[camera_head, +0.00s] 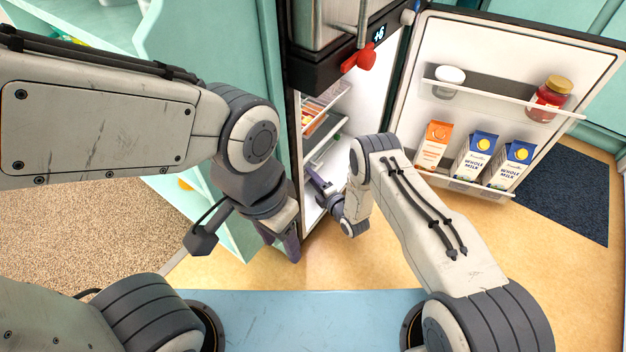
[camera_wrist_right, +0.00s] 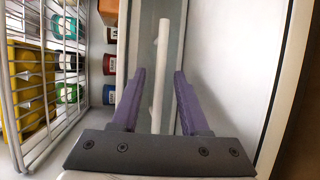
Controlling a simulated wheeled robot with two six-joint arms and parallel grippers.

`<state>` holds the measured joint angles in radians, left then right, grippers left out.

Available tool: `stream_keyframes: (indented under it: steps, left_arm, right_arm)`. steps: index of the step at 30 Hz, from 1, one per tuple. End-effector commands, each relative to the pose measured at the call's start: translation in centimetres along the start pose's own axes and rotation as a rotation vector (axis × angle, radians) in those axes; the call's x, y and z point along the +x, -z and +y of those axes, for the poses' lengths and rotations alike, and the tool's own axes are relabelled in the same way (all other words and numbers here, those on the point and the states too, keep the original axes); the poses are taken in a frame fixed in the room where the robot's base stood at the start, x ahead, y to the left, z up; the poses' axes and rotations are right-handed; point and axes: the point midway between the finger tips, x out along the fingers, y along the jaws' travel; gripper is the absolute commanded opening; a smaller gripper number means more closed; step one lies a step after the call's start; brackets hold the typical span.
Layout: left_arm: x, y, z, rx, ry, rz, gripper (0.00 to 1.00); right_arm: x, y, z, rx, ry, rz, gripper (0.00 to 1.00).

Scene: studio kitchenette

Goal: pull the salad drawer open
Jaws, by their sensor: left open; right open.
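The salad drawer's front (camera_wrist_right: 177,50) is a pale grey-green panel in the right wrist view, with a long white bar handle (camera_wrist_right: 161,45) on it. My right gripper (camera_wrist_right: 159,74) reaches into the open fridge, and its two purple fingers are apart. The bar lies between the fingers in the picture, not clamped; I cannot tell how deep they reach around it. In the head view the right gripper (camera_head: 322,188) is at the lower fridge opening, and the drawer is largely hidden there. My left gripper (camera_head: 291,246) is open and empty, hanging outside the fridge in front of its left edge.
The fridge door (camera_head: 500,65) stands wide open at the right, with jars and cartons on its shelves. A wire rack (camera_wrist_right: 62,100) holding several jars is beside the drawer in the wrist view. A red knob-like object (camera_head: 358,60) is above the opening.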

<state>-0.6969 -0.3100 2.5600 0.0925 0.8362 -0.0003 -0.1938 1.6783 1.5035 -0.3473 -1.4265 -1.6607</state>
Motion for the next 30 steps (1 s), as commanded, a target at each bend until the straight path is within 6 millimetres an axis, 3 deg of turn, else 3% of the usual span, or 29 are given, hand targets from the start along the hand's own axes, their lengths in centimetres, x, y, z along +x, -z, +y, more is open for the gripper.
stream_keyframes:
  steps: [3,6,7,30]
  left_arm:
    - [-0.04,0.0,0.0,0.0,0.0,0.0,0.5]
    - [-0.04,0.0,0.0,0.0,0.0,0.0,0.5]
    - [-0.04,0.0,0.0,0.0,0.0,0.0,0.5]
    - [-0.03,0.0,0.0,0.0,0.0,0.0,0.5]
  right_arm:
    - [-0.02,-0.01,0.02,0.0,0.0,0.0,0.41]
    - [-0.03,-0.01,0.01,0.0,0.0,0.0,0.03]
    - [-0.04,-0.01,0.01,0.0,0.0,0.0,0.0]
    - [-0.07,-0.01,-0.04,0.0,0.001,0.0,0.0]
